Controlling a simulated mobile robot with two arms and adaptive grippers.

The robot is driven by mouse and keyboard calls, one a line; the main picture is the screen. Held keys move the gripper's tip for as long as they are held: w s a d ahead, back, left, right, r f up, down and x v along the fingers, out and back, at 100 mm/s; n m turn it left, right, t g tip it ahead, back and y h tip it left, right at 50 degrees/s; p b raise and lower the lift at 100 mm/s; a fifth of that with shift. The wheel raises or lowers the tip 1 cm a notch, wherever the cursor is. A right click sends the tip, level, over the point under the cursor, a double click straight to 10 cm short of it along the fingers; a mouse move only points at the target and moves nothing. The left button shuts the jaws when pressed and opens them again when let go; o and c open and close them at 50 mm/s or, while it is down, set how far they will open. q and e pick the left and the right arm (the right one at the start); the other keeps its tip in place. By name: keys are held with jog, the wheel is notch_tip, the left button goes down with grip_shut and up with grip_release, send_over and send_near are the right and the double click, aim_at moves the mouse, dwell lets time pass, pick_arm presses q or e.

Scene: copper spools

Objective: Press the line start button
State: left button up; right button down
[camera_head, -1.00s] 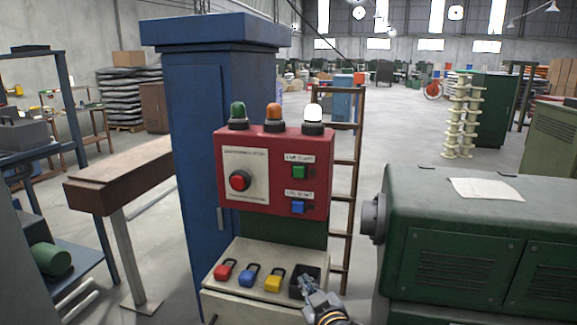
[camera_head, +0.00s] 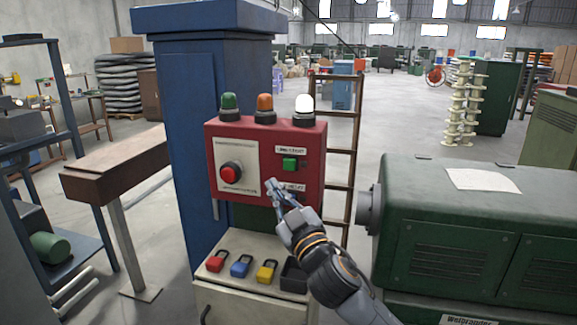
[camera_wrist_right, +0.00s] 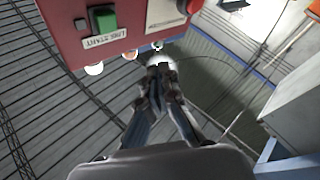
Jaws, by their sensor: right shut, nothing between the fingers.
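The red control box (camera_head: 236,137) stands in the middle of the head view. Its green button (camera_head: 289,164) sits at the upper right of the face, under a label. In the right wrist view the green button (camera_wrist_right: 104,22) is at the upper left, beside a label reading LINE START. My right gripper (camera_head: 272,186) is shut and empty, in front of the box's lower right, below and left of the green button. It hides the blue button. In the right wrist view the gripper (camera_wrist_right: 159,70) shows apart from the green button. My left gripper is not in view.
A red round button (camera_head: 231,173) is on the pale plate at left. Red, blue and yellow padlocks (camera_head: 240,265) and a black tray (camera_head: 293,275) lie on the shelf below. A green machine (camera_head: 450,205) stands at right, a blue cabinet (camera_head: 185,110) behind.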

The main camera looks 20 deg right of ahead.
aim_at(283, 162)
jog(key=shift+w, duration=0.1)
jog(key=w+d+b, duration=0.1)
jog(key=w+d, duration=0.4)
jog(key=w, duration=0.2)
jog(key=shift+w, duration=0.15)
dwell(1.5)
jog(key=shift+w+d, duration=0.2)
jog(key=shift+w, duration=0.05)
jog(key=shift+w+d, duration=0.25)
jog(key=shift+w, duration=0.15)
dwell(0.7)
dwell(0.4)
jog(key=shift+s+a, duration=0.45)
jog(key=shift+s, duration=0.3)
